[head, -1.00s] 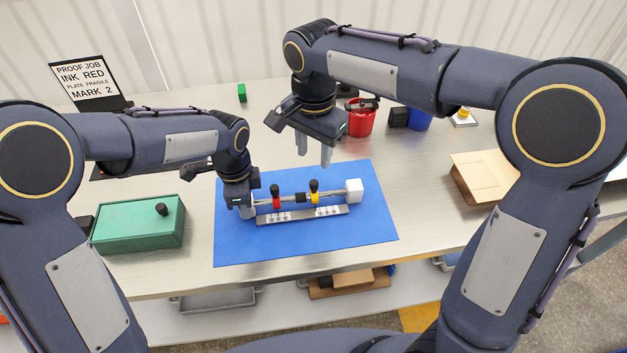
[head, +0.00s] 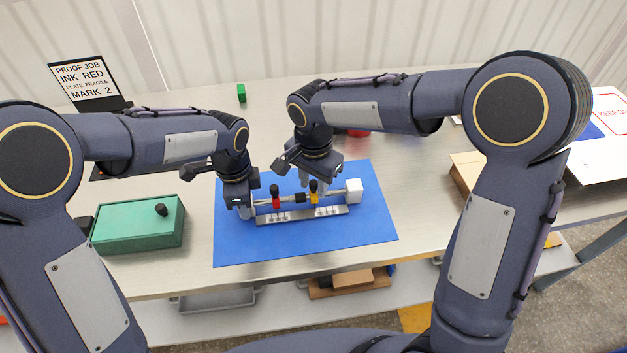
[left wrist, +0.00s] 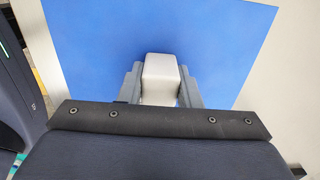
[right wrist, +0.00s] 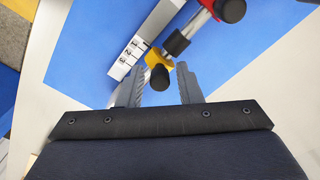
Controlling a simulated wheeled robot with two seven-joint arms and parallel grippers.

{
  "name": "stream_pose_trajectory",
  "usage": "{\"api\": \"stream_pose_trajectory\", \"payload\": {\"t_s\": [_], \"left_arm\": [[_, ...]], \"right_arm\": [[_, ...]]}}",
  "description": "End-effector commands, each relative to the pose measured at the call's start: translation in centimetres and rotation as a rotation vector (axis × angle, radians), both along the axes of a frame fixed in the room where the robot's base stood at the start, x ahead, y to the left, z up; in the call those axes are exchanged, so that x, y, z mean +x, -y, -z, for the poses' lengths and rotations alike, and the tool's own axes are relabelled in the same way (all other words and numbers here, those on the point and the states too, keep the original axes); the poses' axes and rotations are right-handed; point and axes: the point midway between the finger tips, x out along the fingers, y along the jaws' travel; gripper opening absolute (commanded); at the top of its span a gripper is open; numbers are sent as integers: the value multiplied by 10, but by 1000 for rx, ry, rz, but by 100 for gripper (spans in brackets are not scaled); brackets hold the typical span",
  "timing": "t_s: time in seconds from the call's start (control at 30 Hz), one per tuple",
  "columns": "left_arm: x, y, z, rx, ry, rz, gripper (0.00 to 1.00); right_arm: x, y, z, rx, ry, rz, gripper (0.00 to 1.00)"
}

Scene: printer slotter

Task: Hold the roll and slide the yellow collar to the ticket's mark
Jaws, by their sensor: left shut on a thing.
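The roll, a thin metal bar (head: 334,193) with a white end block (head: 354,189), lies over the blue mat. My left gripper (head: 246,209) is shut on its left white end block (left wrist: 160,78). The yellow collar (head: 315,198) with a black knob sits right of the middle; it also shows in the right wrist view (right wrist: 157,58). My right gripper (right wrist: 159,88) is open, its fingers either side of that black knob (right wrist: 160,78), apart from it. The ticket (head: 84,78) reads INK RED, PLATE FRAGILE, MARK 2. A numbered scale strip (head: 300,215) runs along the roll.
A red collar (head: 276,203) with a black knob sits left of the yellow one, with a dark block (head: 299,197) between them. A green box (head: 138,225) stands left of the blue mat (head: 300,248). A cardboard box (head: 462,170) is at right.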

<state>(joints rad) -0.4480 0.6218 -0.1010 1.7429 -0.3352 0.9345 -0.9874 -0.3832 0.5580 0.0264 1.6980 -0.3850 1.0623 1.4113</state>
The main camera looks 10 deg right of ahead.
Motion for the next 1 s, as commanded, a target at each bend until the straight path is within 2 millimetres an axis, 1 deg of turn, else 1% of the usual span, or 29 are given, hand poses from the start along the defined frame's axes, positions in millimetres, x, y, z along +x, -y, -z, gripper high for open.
{"api": "stream_pose_trajectory", "payload": {"t_s": [0.03, 0.2, 0.23, 0.47, 0.57, 0.7, 0.93, 0.97, 1.0], "left_arm": [[0, 0, -1, -1, 1, 0, 0], [0, 0, -1, -1, 1, 0, 0], [0, 0, -1, -1, 1, 0, 0], [0, 0, 0, -1, 1, 0, 0], [0, 0, 0, -1, 1, 0, 0], [0, 0, 0, 0, 1, 0, 0], [0, 0, 0, 0, 0, -1, 0], [0, 0, 0, 1, 0, -1, 0], [0, -1, 0, 1, 0, -1, 0]], "right_arm": [[0, 0, 0, 0, 0, 0, 25], [0, 0, 0, 0, 0, 0, 3], [0, 0, 0, 0, 0, 0, 0], [0, 0, -1, 0, 0, 0, 0], [0, 8, -1, -1, 1, 3, 0], [0, 25, -1, -1, 0, 4, 0], [0, 26, -1, -1, 0, 1, 0], [0, 26, -1, -1, 0, 1, 18], [0, 26, -1, -1, 0, 1, 23]]}}
